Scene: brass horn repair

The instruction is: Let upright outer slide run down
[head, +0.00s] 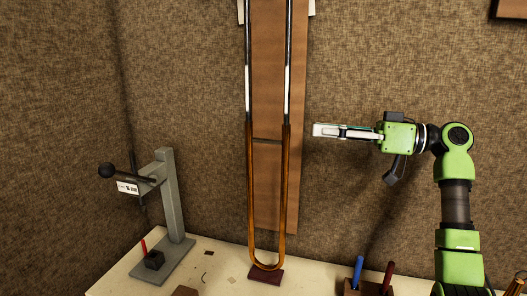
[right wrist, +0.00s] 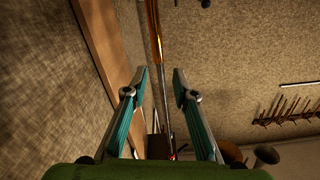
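The outer slide (head: 250,190) is a long brass-coloured U that hangs upright, its bow at the bottom. The bow is right at a dark red block (head: 265,277) on the bench; I cannot tell if they touch. Silver inner tubes (head: 248,85) rise out of its top ends. My right gripper (head: 317,130) points left, a little right of the slide near its upper ends, apart from it. In the right wrist view its fingers (right wrist: 155,82) are open and empty, with the slide's brass tube (right wrist: 153,20) in line with the gap. My left gripper is not in view.
A tall wooden board (head: 270,185) stands behind the slide. A grey stand (head: 170,195) with a black-knobbed lever is at the left of the bench (head: 125,285). A holder with blue-handled (head: 358,270) and red-handled (head: 388,275) tools is at the front right. The space around my right gripper is clear.

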